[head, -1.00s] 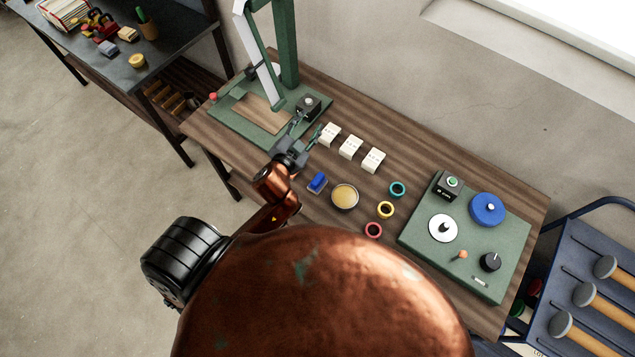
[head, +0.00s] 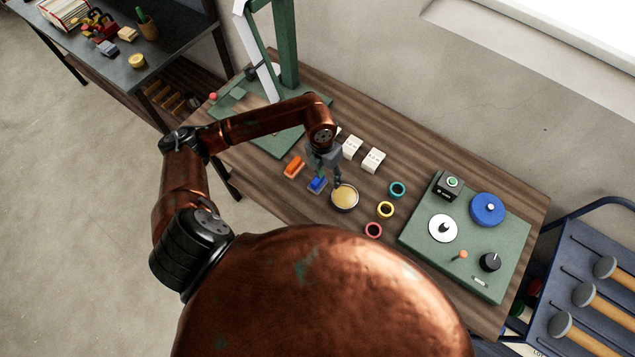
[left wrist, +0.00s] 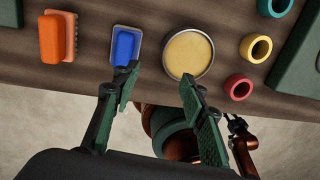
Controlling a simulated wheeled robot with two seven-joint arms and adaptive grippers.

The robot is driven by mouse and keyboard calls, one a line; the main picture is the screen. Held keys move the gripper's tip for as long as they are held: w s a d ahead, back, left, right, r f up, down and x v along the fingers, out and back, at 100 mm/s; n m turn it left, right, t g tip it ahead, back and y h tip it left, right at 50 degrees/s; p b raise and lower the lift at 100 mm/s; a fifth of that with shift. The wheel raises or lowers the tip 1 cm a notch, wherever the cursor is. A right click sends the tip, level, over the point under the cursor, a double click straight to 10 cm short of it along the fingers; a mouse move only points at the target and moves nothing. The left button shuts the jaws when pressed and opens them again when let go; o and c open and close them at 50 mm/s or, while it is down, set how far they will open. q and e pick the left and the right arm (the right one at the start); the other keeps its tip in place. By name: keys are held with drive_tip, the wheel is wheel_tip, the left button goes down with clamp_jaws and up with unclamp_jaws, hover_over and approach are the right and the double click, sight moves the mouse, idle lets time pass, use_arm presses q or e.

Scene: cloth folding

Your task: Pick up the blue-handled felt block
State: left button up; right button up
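The blue-handled felt block (head: 317,185) lies on the wooden table, left of a round tin of yellowish paste (head: 344,198). In the left wrist view the block (left wrist: 126,45) shows its blue handle on a pale base, at the upper left centre. My left gripper (head: 331,180) is low over the table, close by the block and the tin. In the left wrist view my left gripper (left wrist: 160,88) is open and empty. Its left fingertip overlaps the block's lower edge in the picture; I cannot tell if they touch.
White blocks (head: 373,160) stand behind. Teal (head: 397,188), yellow (head: 385,209) and red (head: 373,230) rings lie to the right of the tin, before a green panel (head: 464,250). A green press (head: 285,45) stands at the back left.

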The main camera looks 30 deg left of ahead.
sight(317, 179)
use_arm(q)
drive_tip(key=a, duration=0.2)
drive_tip(key=a+y, duration=0.1)
drive_tip(key=shift+w+a+f+y, duration=0.2)
drive_tip(key=shift+a+y, duration=0.1)
drive_tip(key=shift+a, duration=0.1)
drive_tip(key=shift+a+f, duration=0.1)
drive_tip(key=shift+f, duration=0.75)
drive_tip(key=f, duration=0.3)
drive_tip(key=f+p, duration=0.1)
drive_tip(key=f, duration=0.1)
drive_tip(key=shift+w+a+f, duration=0.2)
drive_tip(key=shift+a+f, duration=0.1)
drive_tip(key=shift+a, duration=0.05)
drive_tip(key=shift+c, duration=0.3)
clamp_jaws()
